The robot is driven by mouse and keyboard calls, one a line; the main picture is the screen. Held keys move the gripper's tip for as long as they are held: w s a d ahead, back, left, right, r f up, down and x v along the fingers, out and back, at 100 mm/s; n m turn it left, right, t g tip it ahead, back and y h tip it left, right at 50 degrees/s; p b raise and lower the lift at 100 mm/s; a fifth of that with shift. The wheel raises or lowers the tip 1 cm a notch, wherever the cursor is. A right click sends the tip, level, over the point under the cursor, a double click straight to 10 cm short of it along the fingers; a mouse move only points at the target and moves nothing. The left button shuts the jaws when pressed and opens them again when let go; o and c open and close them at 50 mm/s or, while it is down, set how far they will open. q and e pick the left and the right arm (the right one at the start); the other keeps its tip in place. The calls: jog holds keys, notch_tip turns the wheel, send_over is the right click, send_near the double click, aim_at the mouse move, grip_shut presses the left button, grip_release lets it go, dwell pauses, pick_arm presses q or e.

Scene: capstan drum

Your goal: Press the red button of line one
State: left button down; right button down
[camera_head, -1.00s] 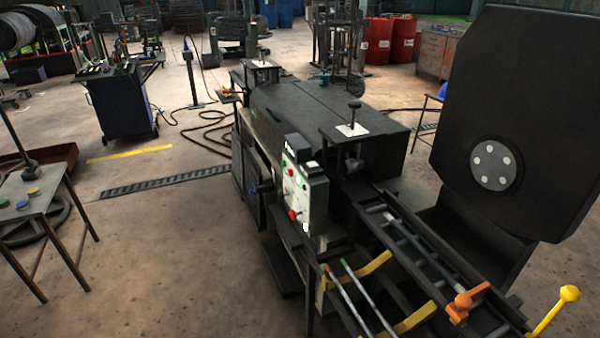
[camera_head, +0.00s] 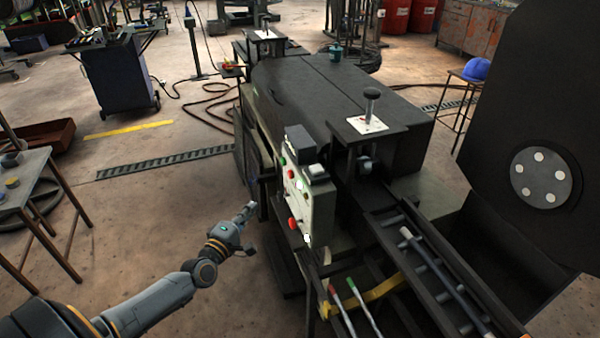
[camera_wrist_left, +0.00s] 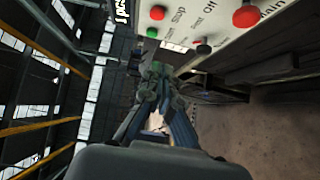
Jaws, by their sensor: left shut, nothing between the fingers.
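The control panel (camera_head: 312,205) stands on the near side of the dark machine. In the head view it has a small red button (camera_head: 291,173) in its upper part and a larger red knob (camera_head: 292,224) lower down. In the left wrist view the panel (camera_wrist_left: 218,30) shows a small red button (camera_wrist_left: 158,12) beside the word "Stop", a green button (camera_wrist_left: 152,32), a black knob (camera_wrist_left: 204,48) and a larger red knob (camera_wrist_left: 246,16). My left gripper (camera_head: 247,210) is shut and empty, left of the panel and apart from it. It also shows in the wrist view (camera_wrist_left: 156,78). My right gripper is out of view.
The machine's dark housing (camera_head: 325,100) lies behind the panel. A roller track (camera_head: 435,270) and two coloured-tip levers (camera_head: 355,300) are in front and to the right. A table (camera_head: 30,185) stands at the left. The floor between table and machine is open.

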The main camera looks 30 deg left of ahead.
pick_arm(q)
jog(key=shift+w+r, duration=0.25)
jog(key=shift+r, duration=0.45)
jog(key=b, duration=0.2)
send_near(291, 174)
jog(key=w+a+f, duration=0.1)
jog(key=w+a, duration=0.3)
jog(key=a, duration=0.1)
jog(key=shift+w+d+f+p, duration=0.1)
jog(key=shift+w+d+p, duration=0.5)
jog(key=shift+w+d, duration=0.85)
